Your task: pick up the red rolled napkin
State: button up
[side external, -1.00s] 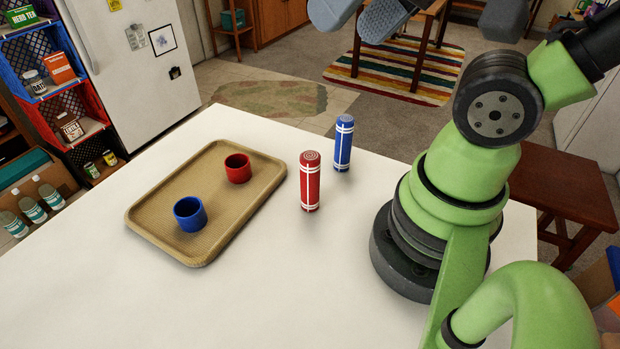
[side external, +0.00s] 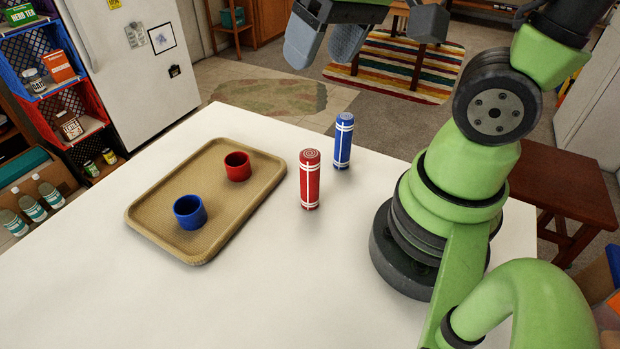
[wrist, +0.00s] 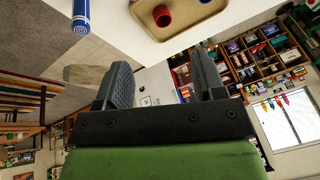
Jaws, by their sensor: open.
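The red rolled napkin (side external: 310,181) stands upright on the white table, right of the tray, with white bands around it. The blue rolled napkin (side external: 343,142) stands upright behind it and to its right; it also shows at the top left of the wrist view (wrist: 80,18). My gripper (side external: 324,45) is at the top of the side view, high above and behind the napkins. Its two grey fingers stand apart and empty, also in the wrist view (wrist: 164,85). The red napkin does not show in the wrist view.
A tan tray (side external: 147,217) on the table holds a red cup (side external: 237,167) and a blue cup (side external: 190,213). The table (side external: 290,290) is bare in front of the napkins. Crate shelves (side external: 50,80) and a fridge (side external: 135,70) stand beyond the table.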

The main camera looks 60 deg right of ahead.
aim_at(308, 152)
jog(key=w+f+g, duration=0.1)
jog(key=f, duration=0.2)
jog(key=w+d+f+g, duration=0.1)
jog(key=f, duration=0.2)
jog(key=w+f+n+g+h, duration=0.1)
jog(key=f, duration=0.2)
jog(key=shift+d+g, duration=0.3)
jog(key=shift+g, duration=0.1)
notch_tip(308, 152, down, 5)
jog(key=shift+s+f, duration=0.1)
jog(key=shift+s+a+f, duration=0.1)
jog(key=shift+f, duration=1.2)
jog(key=shift+a+f, duration=0.1)
jog(key=shift+f, duration=1.2)
jog(key=c, duration=1)
jog(key=shift+r, duration=0.1)
